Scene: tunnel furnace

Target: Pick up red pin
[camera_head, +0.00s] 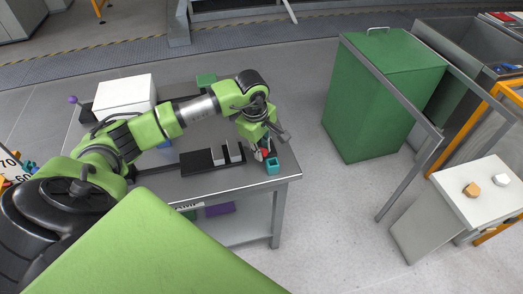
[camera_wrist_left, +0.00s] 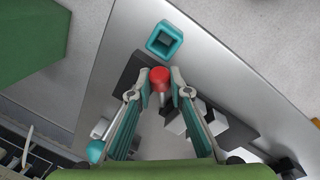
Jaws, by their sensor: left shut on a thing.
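The red pin (camera_wrist_left: 159,76) has a round red head and a grey shaft, and stands between the fingertips of my left gripper (camera_wrist_left: 160,88) in the left wrist view. The gripper is shut on it. In the head view my left gripper (camera_head: 266,152) points down over the right end of the table, and a small red spot of the pin (camera_head: 266,152) shows beside its fingers. I cannot tell whether the pin is clear of the surface below. My right gripper is not in view.
A teal square holder (camera_head: 273,166) stands at the table's right corner, also in the wrist view (camera_wrist_left: 164,39). A black base with upright white blocks (camera_head: 218,157) is left of the gripper. A white box (camera_head: 124,96) stands at the back left. A green cabinet (camera_head: 383,95) stands across clear floor.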

